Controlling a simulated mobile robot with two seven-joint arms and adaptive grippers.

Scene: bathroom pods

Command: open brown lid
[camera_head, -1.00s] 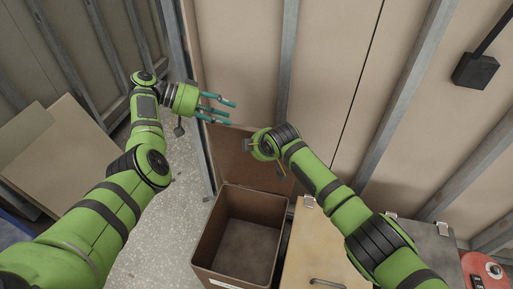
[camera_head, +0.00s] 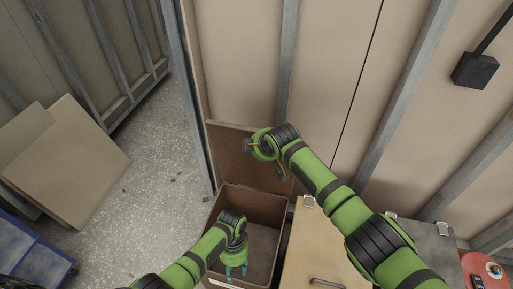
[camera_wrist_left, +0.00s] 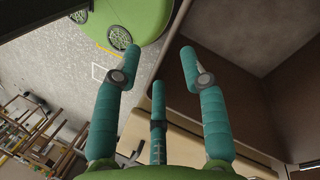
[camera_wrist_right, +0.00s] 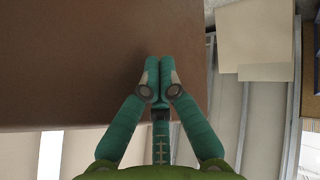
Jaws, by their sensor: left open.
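The brown lid (camera_head: 228,150) stands raised against the wall at the back of the open brown box (camera_head: 262,205). In the right wrist view the lid (camera_wrist_right: 75,60) is a broad brown surface. My left gripper (camera_head: 236,272) is open, pointing down over the box's front part, and nothing shows between its fingers (camera_wrist_left: 160,60). My right gripper (camera_wrist_right: 163,68) has its fingertips together at the lid's face; I cannot tell whether they touch it. In the head view its own arm hides most of it, in front of the lid.
A tan case (camera_head: 312,250) with a handle stands right of the box. A grey case (camera_head: 428,245) and a red reel (camera_head: 483,270) are further right. Cardboard sheets (camera_head: 75,165) lean at the left. The floor (camera_head: 160,180) between is clear.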

